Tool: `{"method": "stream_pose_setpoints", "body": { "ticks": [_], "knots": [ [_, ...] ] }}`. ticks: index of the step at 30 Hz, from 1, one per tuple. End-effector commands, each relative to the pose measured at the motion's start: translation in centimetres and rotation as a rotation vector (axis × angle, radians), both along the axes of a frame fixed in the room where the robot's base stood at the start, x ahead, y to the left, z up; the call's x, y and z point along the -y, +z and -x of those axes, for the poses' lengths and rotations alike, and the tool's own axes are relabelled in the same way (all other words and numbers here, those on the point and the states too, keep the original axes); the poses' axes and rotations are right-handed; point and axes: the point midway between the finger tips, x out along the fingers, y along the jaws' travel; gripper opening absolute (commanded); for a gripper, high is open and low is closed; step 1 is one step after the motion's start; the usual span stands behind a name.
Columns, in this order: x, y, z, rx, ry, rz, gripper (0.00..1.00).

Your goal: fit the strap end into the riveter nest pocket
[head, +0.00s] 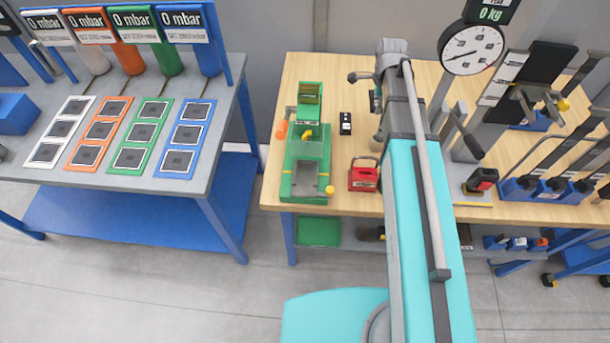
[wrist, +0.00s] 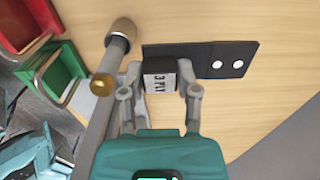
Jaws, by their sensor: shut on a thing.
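My gripper (wrist: 160,90) has its two grey fingers on either side of a black block (wrist: 160,76) with a white printed label, and is shut on it. A flat dark strap (wrist: 218,59) with two white round spots runs to the right behind the block; whether block and strap are joined cannot be told. In the head view my arm hides the gripper and what it holds. A green bench device (head: 308,150), which looks like the riveter, stands on the left of the wooden table. Its nest pocket cannot be made out clearly.
A grey rod with a brass tip (wrist: 103,85) stands close to my left finger. Red (wrist: 25,22) and green (wrist: 58,78) containers are at the left. A small black item (head: 345,123) and a red box (head: 363,176) sit right of the green device. A dial scale (head: 471,49) stands farther right.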

Motion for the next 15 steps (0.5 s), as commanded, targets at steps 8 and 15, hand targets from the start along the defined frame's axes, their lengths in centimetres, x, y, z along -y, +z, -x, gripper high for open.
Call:
{"method": "stream_pose_setpoints", "body": {
  "ticks": [8, 15],
  "knots": [
    [0.0, 4.3, 0.0, 0.000, 0.000, 0.000, 0.00],
    [0.0, 6.3, 0.0, 0.000, 0.000, 0.000, 0.00]
  ]
}}
